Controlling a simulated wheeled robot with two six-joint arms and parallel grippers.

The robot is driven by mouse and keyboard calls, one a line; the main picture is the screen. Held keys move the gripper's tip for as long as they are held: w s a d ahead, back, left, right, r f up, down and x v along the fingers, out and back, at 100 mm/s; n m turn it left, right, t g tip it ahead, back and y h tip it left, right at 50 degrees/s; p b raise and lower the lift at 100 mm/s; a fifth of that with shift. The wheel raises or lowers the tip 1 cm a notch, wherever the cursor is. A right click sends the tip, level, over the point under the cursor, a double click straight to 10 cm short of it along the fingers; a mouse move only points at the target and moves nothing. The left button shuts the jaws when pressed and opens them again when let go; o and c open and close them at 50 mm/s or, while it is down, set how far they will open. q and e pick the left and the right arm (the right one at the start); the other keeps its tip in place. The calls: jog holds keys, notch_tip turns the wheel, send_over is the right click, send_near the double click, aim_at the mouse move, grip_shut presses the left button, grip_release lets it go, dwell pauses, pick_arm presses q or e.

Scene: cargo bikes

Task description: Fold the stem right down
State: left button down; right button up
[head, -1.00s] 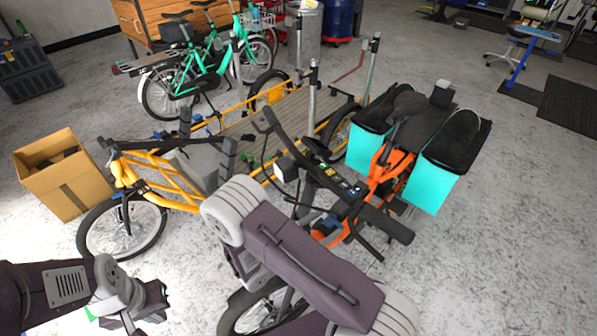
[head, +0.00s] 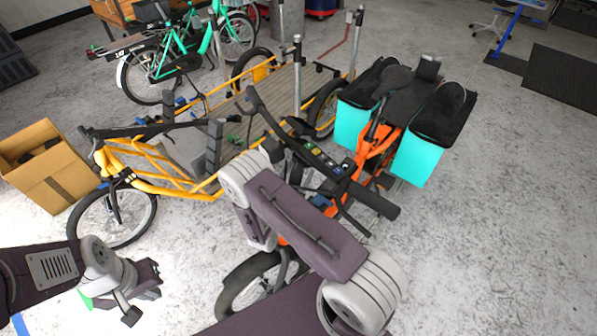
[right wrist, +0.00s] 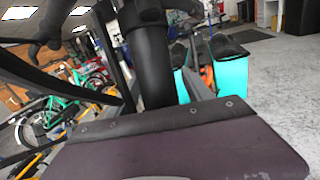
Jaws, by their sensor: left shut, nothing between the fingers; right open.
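The orange cargo bike (head: 367,150) stands right of the middle in the head view. Its black handlebar (head: 368,196) is up, running slantwise over the bike's front. My right arm hides most of the stem below it. In the right wrist view a thick black tube, which looks like the stem (right wrist: 152,60), rises in front of my right gripper. That gripper is open; its fingers seem to be on either side of the tube, but I cannot tell if they touch it. My left gripper (head: 130,308) is shut and empty at the lower left, away from the bike.
A yellow cargo bike (head: 150,185) with a long slatted bed stands just left of the orange one. A cardboard box (head: 50,170) is at the far left. Green bikes (head: 170,65) stand behind. Turquoise panniers (head: 418,158) hang at the orange bike's rear. The floor at right is clear.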

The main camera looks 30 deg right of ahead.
grip_shut()
